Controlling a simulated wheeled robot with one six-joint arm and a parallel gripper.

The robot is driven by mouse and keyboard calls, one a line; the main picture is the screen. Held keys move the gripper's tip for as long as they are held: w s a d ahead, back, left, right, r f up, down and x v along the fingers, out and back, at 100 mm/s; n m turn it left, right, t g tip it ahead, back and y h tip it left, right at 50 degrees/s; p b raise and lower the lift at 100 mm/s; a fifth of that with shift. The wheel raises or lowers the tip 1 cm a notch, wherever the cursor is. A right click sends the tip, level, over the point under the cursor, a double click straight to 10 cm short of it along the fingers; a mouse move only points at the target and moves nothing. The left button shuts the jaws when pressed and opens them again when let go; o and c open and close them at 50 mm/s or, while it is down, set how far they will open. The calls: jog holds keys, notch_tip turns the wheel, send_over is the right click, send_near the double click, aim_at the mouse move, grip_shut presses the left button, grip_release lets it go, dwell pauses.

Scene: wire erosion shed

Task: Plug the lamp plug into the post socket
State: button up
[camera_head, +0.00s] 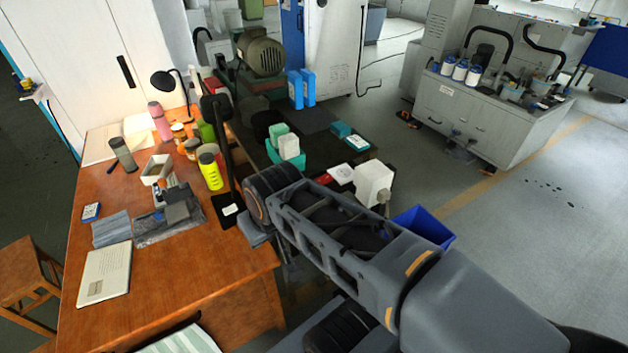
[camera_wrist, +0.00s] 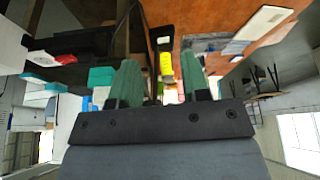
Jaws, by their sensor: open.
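My gripper (camera_wrist: 158,82) shows in the wrist view with its two green fingers apart and nothing visibly held between them. In the head view my arm hides it or it cannot be made out. A dark, thin post (camera_head: 225,150) stands on a flat black base plate (camera_head: 228,210) with a white label, at the desk's right edge. The plate also shows in the wrist view (camera_wrist: 162,31), beyond the fingers. A black desk lamp (camera_head: 165,80) stands at the back of the desk. I cannot make out the lamp plug or the post's socket opening.
A dark bench to the right carries teal boxes and a white block (camera_head: 374,184). A blue bin (camera_head: 426,227) lies beyond my arm.

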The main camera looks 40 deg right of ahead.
jog(key=shift+o, duration=1.3)
jog(key=shift+w+d+r, duration=0.1)
jog(key=shift+w+r, duration=0.05)
jog(key=shift+o, duration=1.1)
jog(key=w+d+r+n+g, duration=0.1)
jog(key=w+d+r+n, duration=0.1)
jog(key=w+d+n, duration=0.2)
jog(key=shift+w+r, duration=0.25)
jog(key=shift+w, duration=0.5)
jog(key=w+d+n+g, duration=0.1)
jog(key=w+d+n, duration=0.2)
jog(key=d, duration=0.3)
jog(key=w+d+f+n+g+y+b, duration=0.1)
jog(key=w+d+n, duration=0.3)
jog(key=d, duration=0.3)
jog(key=w+d+f+n+g, duration=0.1)
jog(key=w+d+n, duration=0.3)
jog(key=d, duration=0.3)
jog(key=shift+w+f+n+b, duration=0.15)
jog(key=shift+n+b, duration=0.15)
jog(key=shift+n, duration=0.4)
jog(key=shift+f, duration=0.1)
jog(key=f, duration=0.5)
jog(key=a+f, duration=0.1)
jog(key=f, duration=0.2)
jog(key=shift+w+f, duration=0.1)
jog(key=shift+f, duration=0.1)
